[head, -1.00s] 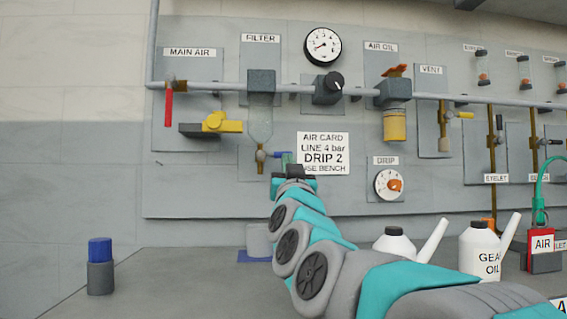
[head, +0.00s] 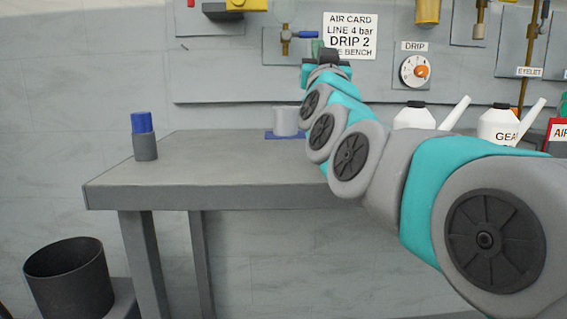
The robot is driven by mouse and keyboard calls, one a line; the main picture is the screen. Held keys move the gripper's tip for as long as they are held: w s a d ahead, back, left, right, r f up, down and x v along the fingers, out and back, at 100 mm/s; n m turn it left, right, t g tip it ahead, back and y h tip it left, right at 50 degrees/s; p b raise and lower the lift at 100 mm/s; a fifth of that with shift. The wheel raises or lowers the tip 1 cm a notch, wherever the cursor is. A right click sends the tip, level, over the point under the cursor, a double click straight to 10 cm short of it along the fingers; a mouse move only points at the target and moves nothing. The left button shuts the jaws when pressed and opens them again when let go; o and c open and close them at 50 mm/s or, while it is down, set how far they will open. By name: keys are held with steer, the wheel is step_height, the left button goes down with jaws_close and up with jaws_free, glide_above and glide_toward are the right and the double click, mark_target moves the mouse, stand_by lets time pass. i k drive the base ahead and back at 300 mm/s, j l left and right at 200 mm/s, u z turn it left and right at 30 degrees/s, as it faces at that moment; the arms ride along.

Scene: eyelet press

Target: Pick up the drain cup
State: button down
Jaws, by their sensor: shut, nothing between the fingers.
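A plain light grey cup (head: 285,121), which looks like the drain cup, stands upright on a flat blue pad (head: 270,136) at the back of the bench. My gripper (head: 328,54) is above and to the right of the cup, in front of the wall panel. It is shut and holds nothing; its fingertips are small and seen from behind. My arm passes close to the cup's right side in the picture. The blue-handled drain valve (head: 300,36) is just left of my gripper.
A grey cylinder with a blue top (head: 143,147) stands at the bench's left end. White oil cans (head: 414,117) stand behind my arm at right. A dark open bin (head: 67,268) is below left. The bench top (head: 225,165) is clear at front left.

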mark_target(285, 118)
steer(key=k, duration=0.95)
